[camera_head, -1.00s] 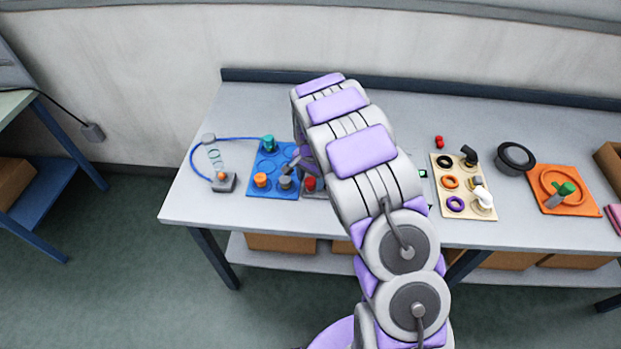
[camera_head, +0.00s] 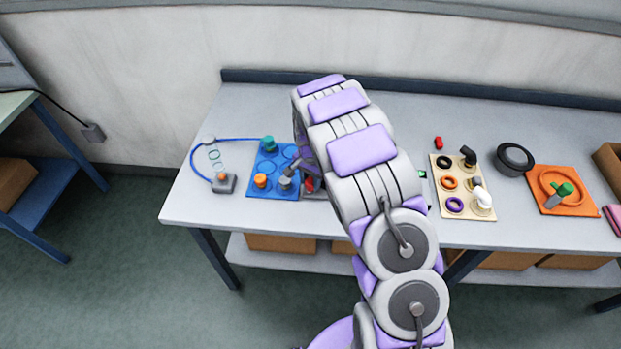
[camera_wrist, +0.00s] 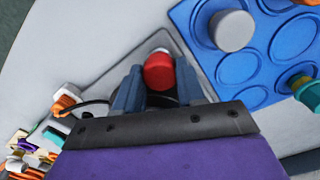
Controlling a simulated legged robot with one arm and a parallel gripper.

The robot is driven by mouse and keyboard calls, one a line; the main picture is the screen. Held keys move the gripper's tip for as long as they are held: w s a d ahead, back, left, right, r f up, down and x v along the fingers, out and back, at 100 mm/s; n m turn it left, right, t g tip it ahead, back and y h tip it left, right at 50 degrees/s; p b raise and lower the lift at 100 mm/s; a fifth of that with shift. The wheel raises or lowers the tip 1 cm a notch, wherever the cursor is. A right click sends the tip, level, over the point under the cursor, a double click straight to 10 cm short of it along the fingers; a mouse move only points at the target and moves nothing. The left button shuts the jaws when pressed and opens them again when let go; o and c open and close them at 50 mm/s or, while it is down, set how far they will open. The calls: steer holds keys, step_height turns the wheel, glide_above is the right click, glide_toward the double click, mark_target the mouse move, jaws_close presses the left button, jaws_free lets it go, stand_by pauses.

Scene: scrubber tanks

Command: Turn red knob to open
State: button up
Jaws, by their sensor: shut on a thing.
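The red knob (camera_wrist: 158,70) stands on a grey base plate (camera_wrist: 178,40) in the wrist view. My gripper (camera_wrist: 158,84) has its two blue-grey fingers on either side of the knob, shut on it. In the head view the red knob (camera_head: 309,185) shows only in part, just right of the blue board. There my arm hides most of the knob's base, and a finger of my gripper (camera_head: 300,168) covers part of the knob.
The blue board (camera_head: 267,190) with orange, grey and teal pegs lies close on the left. A cable and a small grey box (camera_head: 224,184) are farther left. A beige board with rings (camera_head: 478,209) and an orange plate (camera_head: 545,206) are at right.

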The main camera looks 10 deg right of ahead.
steer(key=n+p, duration=0.1)
steer(key=n, duration=0.2)
steer(key=shift+r+p, duration=0.15)
steer(key=shift+p, duration=0.25)
steer(key=n+p, duration=0.1)
steer(key=n, duration=0.2)
steer(key=shift+n+p, duration=0.3)
steer(key=shift+p, duration=0.05)
steer(key=n+p, duration=0.2)
steer(key=n, duration=0.4)
steer(key=shift+w, duration=0.1)
steer(key=shift+n, duration=0.4)
steer(key=o, duration=0.9)
steer(key=shift+o, duration=0.8)
steer(key=shift+a, duration=0.1)
